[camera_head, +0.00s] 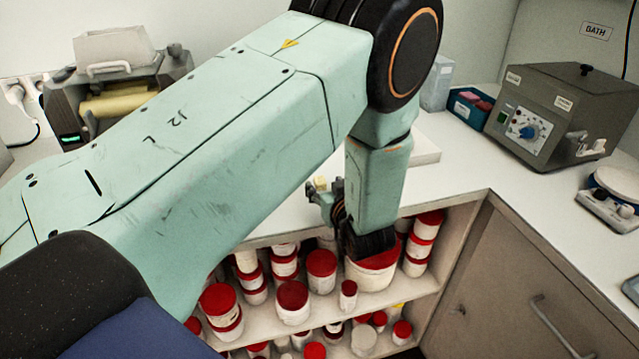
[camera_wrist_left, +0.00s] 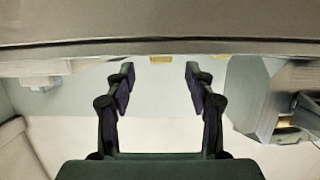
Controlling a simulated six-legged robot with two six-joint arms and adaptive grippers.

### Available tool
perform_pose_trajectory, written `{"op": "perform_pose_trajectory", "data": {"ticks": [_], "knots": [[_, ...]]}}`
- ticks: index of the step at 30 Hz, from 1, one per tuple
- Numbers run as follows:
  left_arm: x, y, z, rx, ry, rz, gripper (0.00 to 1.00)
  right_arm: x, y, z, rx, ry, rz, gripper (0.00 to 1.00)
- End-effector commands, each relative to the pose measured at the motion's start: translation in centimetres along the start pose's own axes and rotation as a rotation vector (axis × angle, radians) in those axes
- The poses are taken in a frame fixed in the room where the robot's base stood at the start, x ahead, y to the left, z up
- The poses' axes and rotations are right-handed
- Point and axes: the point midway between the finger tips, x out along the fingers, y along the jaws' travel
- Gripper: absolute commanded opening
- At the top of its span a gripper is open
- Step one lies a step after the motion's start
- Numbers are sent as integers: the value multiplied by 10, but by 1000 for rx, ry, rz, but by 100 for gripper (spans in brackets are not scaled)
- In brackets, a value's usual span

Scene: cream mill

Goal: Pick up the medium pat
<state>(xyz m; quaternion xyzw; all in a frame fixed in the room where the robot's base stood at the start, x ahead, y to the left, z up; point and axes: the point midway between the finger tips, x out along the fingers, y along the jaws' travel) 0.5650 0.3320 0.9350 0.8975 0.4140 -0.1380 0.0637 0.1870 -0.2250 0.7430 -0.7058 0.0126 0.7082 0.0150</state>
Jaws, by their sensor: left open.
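My left gripper (camera_head: 326,197) is at the counter's front edge, above the open shelves, largely hidden behind my own forearm and wrist. In the left wrist view its two fingers (camera_wrist_left: 158,82) stand wide apart with nothing between them. A small pale yellow piece (camera_head: 320,184) shows right by the fingers in the head view; I cannot tell whether it is the medium pat. In the wrist view a small yellowish piece (camera_wrist_left: 160,59) lies beyond the fingertips, roughly centred between them, with others to its sides. Their sizes are hard to compare. My right gripper is out of view.
Shelves below hold several red-lidded jars (camera_head: 292,300). A white slab (camera_head: 427,152) lies on the counter behind my wrist. A grey bath unit (camera_head: 560,112), a teal box (camera_head: 468,106) and a scale (camera_head: 612,196) stand at right. A roller machine (camera_head: 118,100) stands at left.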

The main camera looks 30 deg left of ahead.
Motion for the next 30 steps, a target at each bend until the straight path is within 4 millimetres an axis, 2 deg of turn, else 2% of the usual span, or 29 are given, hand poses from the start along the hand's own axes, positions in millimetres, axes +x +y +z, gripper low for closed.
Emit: {"op": "perform_pose_trajectory", "data": {"ticks": [3, 7, 17, 30], "knots": [[19, -2, 2, -3, -1, -4, 55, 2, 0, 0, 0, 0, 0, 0], [35, -1, 2, -3, 0, -2, 55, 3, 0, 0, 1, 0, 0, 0], [43, 0, 0, 1, 1, 1, 55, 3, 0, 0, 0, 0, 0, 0], [42, 0, 0, 0, 0, 0, 17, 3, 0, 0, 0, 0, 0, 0]]}}
